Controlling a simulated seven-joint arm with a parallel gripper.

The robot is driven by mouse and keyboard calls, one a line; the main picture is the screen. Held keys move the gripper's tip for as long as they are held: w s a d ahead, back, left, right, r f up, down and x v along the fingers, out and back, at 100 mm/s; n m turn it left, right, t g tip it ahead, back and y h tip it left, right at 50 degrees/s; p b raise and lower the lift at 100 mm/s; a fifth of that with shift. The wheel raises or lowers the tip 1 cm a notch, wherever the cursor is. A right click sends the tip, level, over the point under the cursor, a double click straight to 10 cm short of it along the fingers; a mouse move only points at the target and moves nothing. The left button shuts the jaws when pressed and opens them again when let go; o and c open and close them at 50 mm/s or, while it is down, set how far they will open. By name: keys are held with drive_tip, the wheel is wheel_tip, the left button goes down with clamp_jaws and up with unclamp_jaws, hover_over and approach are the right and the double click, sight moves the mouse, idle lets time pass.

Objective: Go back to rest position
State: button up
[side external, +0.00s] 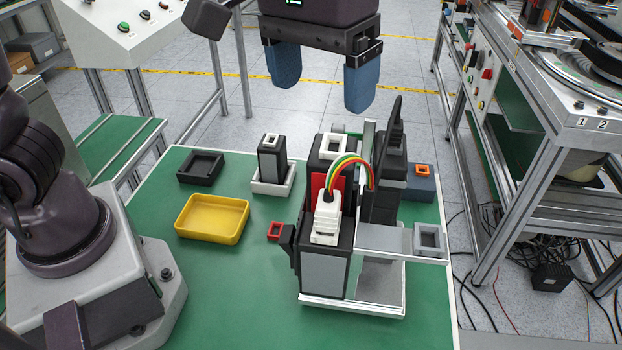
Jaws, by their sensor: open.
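My gripper (322,88) hangs at the top of the side external view, above the far edge of the green table (250,300). Its two blue fingers are wide apart with nothing between them. It is clear of everything on the table. Below it and nearer the camera stands a black and grey profile frame assembly (325,265) on a light metal base. My arm's base stands at the left.
A yellow tray (212,238) is empty at the table's middle left. A black tray (200,168) and a white holder (272,186) with a dark block (271,158) stand behind it. A control panel (120,30) and a metal-framed workstation (530,150) flank the table.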

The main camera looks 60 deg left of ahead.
drive_tip(key=s+a+m+t, duration=0.1)
drive_tip(key=s+a+t, duration=0.1)
drive_tip(key=s+a, duration=0.3)
drive_tip(key=s+a+f+m+t, duration=0.1)
drive_tip(key=s+a, duration=0.4)
drive_tip(key=a, duration=0.6)
drive_tip(key=shift+s+a+f+m+t, duration=0.2)
drive_tip(key=shift+a+m+t, duration=0.15)
drive_tip(key=shift+m+t, duration=0.4)
